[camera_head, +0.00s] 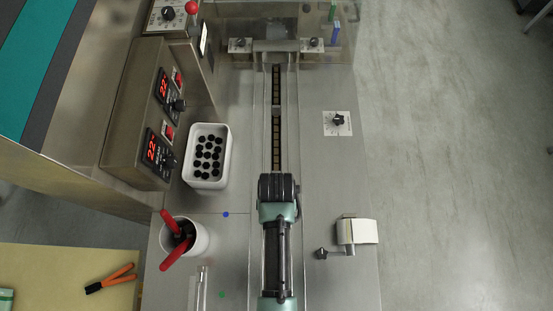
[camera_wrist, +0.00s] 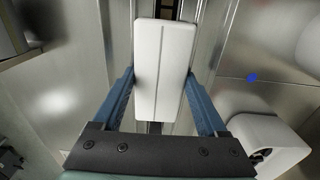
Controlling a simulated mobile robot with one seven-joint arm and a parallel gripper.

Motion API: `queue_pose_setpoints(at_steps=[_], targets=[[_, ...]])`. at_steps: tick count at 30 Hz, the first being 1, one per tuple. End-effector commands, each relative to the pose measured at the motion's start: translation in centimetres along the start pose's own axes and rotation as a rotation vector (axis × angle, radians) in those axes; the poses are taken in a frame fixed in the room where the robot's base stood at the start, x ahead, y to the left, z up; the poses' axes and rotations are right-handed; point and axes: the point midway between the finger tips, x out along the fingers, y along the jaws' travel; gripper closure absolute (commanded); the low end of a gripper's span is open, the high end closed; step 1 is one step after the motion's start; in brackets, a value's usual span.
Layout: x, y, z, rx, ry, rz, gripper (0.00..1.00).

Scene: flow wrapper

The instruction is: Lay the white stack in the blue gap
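The white stack (camera_wrist: 165,65) is a smooth white block with a lengthwise seam. It shows in the wrist view between the blue fingers of my gripper (camera_wrist: 162,78), which meet its two long sides with no clear space between. In the head view my wrist is over the conveyor lane and hides the stack and my fingertips. A blue dot (camera_head: 226,214) marks the steel deck left of the lane; it also shows in the wrist view (camera_wrist: 252,78). The lane beside that dot is covered by my arm, so the blue gap itself is hidden.
The conveyor (camera_head: 277,130) runs away from me between rails. Left of it stand a white bin (camera_head: 224,160) of black pieces and a white cup (camera_head: 199,237) with red-handled tools. A green dot (camera_head: 222,295) lies nearer. A holder with a white roll (camera_head: 357,231) stands right.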

Motion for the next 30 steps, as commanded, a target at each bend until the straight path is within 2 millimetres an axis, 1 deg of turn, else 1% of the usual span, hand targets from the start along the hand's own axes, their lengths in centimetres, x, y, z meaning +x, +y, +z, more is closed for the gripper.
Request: queue_pose_setpoints(at_steps=[1, 2, 9, 11, 14, 17, 27, 30], targets=[[0.4, -0.2, 0.1, -0.001, -0.002, -0.004, 0.01], [0.4, -0.2, 0.1, -0.001, -0.002, -0.004, 0.00], [0.4, -0.4, 0.2, -0.003, -0.002, -0.007, 0.00], [0.2, -0.4, 0.2, -0.004, -0.002, -0.008, 0.00], [-0.7, -0.4, 0.1, -0.004, 0.000, -0.008, 0.00], [-2.3, -0.2, 0.1, -0.002, 0.002, -0.006, 0.00], [-9.6, 0.2, 0.1, 0.003, 0.007, -0.002, 0.00], [-11.2, 0.3, 0.1, 0.004, 0.006, -0.001, 0.00]])
